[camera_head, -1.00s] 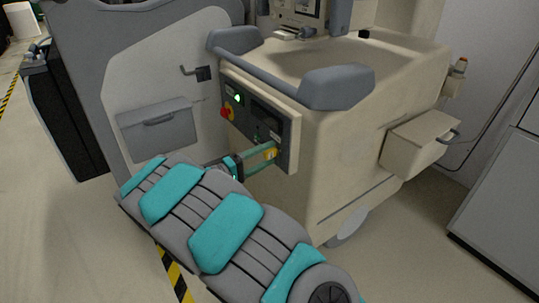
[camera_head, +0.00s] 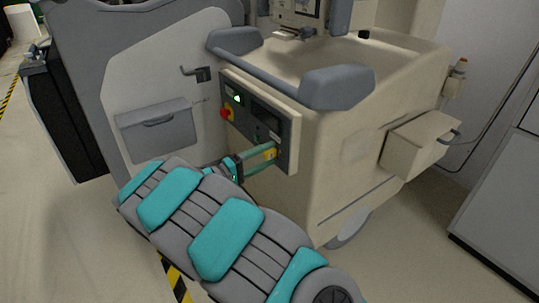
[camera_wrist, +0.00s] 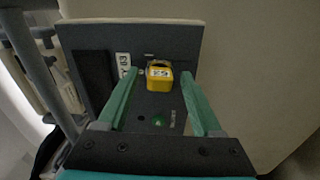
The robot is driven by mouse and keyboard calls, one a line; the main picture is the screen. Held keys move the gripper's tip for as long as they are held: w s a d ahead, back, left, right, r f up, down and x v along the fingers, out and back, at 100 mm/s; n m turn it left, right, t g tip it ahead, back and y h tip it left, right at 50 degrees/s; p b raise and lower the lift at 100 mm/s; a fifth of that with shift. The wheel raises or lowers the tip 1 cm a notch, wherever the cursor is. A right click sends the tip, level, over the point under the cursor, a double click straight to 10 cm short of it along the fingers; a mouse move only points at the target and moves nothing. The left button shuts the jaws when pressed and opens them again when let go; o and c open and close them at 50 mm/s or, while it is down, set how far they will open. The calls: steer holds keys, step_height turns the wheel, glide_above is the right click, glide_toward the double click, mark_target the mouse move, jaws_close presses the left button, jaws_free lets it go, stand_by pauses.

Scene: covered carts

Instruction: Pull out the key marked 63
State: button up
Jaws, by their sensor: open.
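The key has a yellow block-shaped head (camera_wrist: 160,78) with a small white label, seated on the dark control panel (camera_wrist: 185,42) in the wrist view. I cannot read the label's number clearly. In the head view my gripper (camera_head: 268,158) reaches the panel's lower right part. The key's shaft is hidden.
The panel also carries a red knob (camera_head: 227,112) and a lit green light (camera_head: 238,99). A white marked plate (camera_wrist: 123,66) is left of the yellow head. The beige cart (camera_head: 345,150) has a grey handle (camera_head: 290,72) above the panel. A grey side board (camera_head: 150,85) stands left.

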mark_target(265, 157)
steer(key=shift+b, duration=0.35)
stand_by(0.3)
jaws_close()
stand_by(0.6)
stand_by(0.9)
steer(key=shift+v, duration=2.8)
steer(key=shift+s+a, duration=0.15)
steer(key=shift+a, duration=0.05)
